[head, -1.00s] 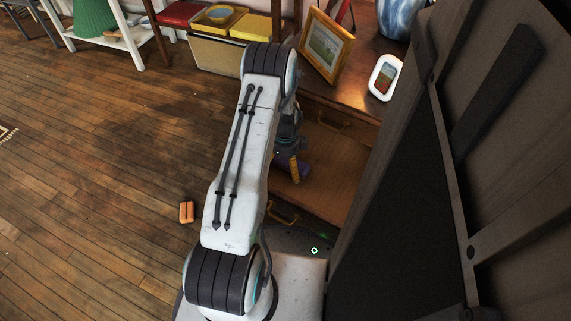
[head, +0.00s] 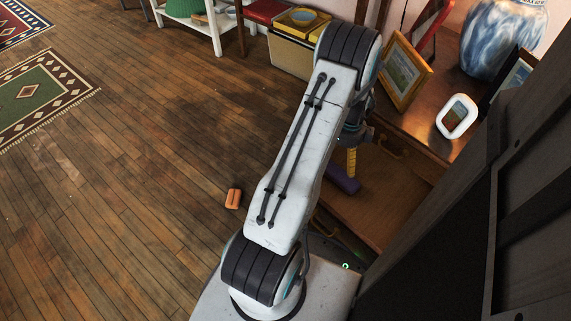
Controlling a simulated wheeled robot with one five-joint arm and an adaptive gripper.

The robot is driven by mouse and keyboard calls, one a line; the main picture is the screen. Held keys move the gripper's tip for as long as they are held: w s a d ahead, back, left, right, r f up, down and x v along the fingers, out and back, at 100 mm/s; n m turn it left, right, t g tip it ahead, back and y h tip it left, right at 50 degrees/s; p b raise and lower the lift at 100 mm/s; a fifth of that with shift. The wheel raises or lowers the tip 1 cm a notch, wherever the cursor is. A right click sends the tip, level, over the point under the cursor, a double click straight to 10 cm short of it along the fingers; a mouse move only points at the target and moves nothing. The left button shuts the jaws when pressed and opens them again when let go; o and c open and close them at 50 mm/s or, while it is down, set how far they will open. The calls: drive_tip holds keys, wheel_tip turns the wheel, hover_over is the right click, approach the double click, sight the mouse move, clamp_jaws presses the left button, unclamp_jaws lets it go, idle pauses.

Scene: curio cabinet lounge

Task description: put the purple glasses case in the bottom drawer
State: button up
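The purple glasses case (head: 343,179) shows just below my gripper, over or in the open drawer; I cannot tell whether it rests on the drawer floor. My gripper (head: 351,172) points down, with one yellow finger visible in front of the case. My arm hides the other finger, so its opening and any hold on the case are unclear. The open bottom drawer (head: 385,215) is a brown wooden box right of my arm, with a brass handle on its front. Part of it is hidden by my arm.
The cabinet top (head: 418,118) bears a gold picture frame (head: 403,72), a white-framed picture (head: 457,116) and a blue-white vase (head: 503,38). A dark panel (head: 470,225) fills the right side. An orange object (head: 233,198) lies on the wooden floor, which is open at left.

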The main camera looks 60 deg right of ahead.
drive_tip(key=w+a+r+n, duration=0.8)
drive_tip(key=w+r+n, duration=0.1)
drive_tip(key=w, duration=0.3)
drive_tip(key=w+a+r+n, duration=0.8)
drive_tip(key=w, duration=0.4)
drive_tip(key=w+a+r+n+t, duration=0.1)
drive_tip(key=w+a+r+n, duration=0.15)
drive_tip(key=a+n, duration=0.35)
drive_tip(key=w+a+r+n, duration=0.1)
drive_tip(key=a+r+n, duration=0.25)
drive_tip(key=a, duration=0.45)
drive_tip(key=s+a+r+n, duration=0.1)
drive_tip(key=s+a+n, duration=0.2)
drive_tip(key=a+n, duration=0.4)
drive_tip(key=s+a+r+n+t, duration=0.1)
drive_tip(key=s+a+n, duration=0.3)
drive_tip(key=a+n, duration=0.3)
drive_tip(key=shift+s+a, duration=0.3)
drive_tip(key=shift+a, duration=0.05)
drive_tip(key=shift+r, duration=0.1)
